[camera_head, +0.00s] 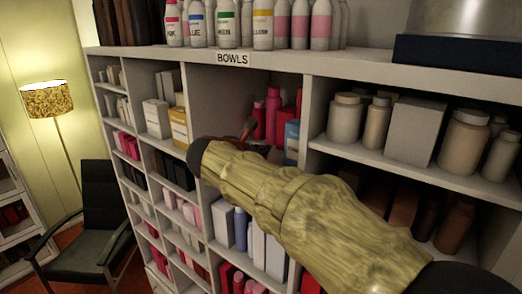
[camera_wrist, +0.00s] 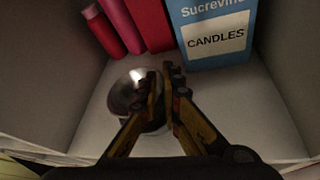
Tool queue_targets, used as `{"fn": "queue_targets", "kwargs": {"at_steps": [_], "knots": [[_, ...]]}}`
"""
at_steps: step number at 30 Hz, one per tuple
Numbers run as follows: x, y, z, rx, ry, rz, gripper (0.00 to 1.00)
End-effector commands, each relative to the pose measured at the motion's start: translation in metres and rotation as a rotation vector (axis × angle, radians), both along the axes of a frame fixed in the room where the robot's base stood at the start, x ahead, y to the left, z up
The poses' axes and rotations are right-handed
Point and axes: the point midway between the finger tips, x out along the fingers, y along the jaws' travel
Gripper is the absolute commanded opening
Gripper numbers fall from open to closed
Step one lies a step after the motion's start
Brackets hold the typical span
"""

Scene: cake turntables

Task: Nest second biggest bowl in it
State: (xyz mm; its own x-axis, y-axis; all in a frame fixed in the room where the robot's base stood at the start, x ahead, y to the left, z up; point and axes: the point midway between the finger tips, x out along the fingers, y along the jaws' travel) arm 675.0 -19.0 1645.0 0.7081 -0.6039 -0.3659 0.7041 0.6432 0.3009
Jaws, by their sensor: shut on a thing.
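A small shiny metal bowl (camera_wrist: 128,98) is in the wrist view, inside a shelf compartment. My gripper (camera_wrist: 166,82) has its yellow and black fingers close together at the bowl's right side, shut on its rim. The fingers hide part of the bowl. I cannot tell whether the bowl touches the shelf floor or whether it holds another bowl. In the head view my gripper (camera_head: 247,130) reaches into the compartment under the "BOWLS" label (camera_head: 233,59). My arm hides the bowl there.
A blue candles box (camera_wrist: 213,35) and red containers (camera_wrist: 122,22) stand at the compartment's back. Side walls (camera_wrist: 285,60) enclose it closely. On the shelf top are several bottles (camera_head: 263,25) and a large metal vessel (camera_head: 465,15), cut off by the frame, on a dark blue block (camera_head: 455,52).

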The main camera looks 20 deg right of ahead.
Motion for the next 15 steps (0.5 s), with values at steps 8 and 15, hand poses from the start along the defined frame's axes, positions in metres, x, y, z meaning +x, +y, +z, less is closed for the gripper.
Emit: {"fn": "queue_targets", "kwargs": {"at_steps": [8, 15], "knots": [[0.0000, 0.0000, 0.0003, 0.000, 0.000, 0.000, 0.14], [0.0001, 0.0000, 0.0004, 0.000, 0.000, 0.000, 0.27]]}}
